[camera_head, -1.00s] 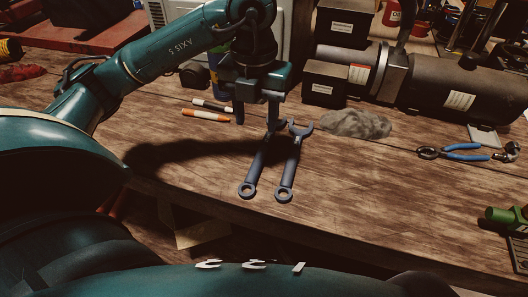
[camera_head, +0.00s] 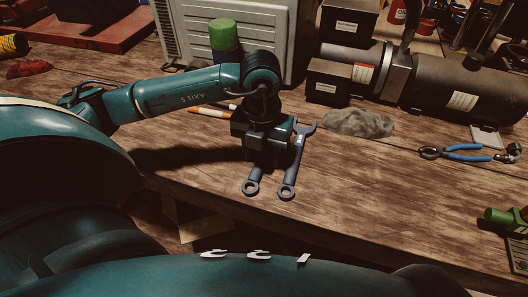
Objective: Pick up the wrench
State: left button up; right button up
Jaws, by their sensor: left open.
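Two dark blue-grey wrenches lie side by side on the wooden workbench, ring ends toward the front edge. The left wrench (camera_head: 252,187) shows only its ring end and lower handle; its upper part is hidden by my left gripper. The right wrench (camera_head: 292,172) shows almost whole, with its open jaw at the back. My left gripper (camera_head: 264,163) is open and points down, low over the left wrench's handle. Its fingertips are mostly hidden, so I cannot tell whether they touch the wrench. My right gripper is not in view.
A grey rag (camera_head: 359,123) lies right of the wrenches. Blue-handled pliers (camera_head: 465,153) lie farther right. A black crimper machine (camera_head: 440,85) stands at the back right.

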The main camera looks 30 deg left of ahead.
aim_at(262, 156)
pick_arm(q)
jog(key=shift+c, duration=0.5)
grip_shut()
jog(key=shift+r, duration=0.1)
notch_tip(262, 156, up, 10)
jog(key=shift+b, duration=0.4)
jog(key=c, duration=0.6)
grip_release()
grip_shut()
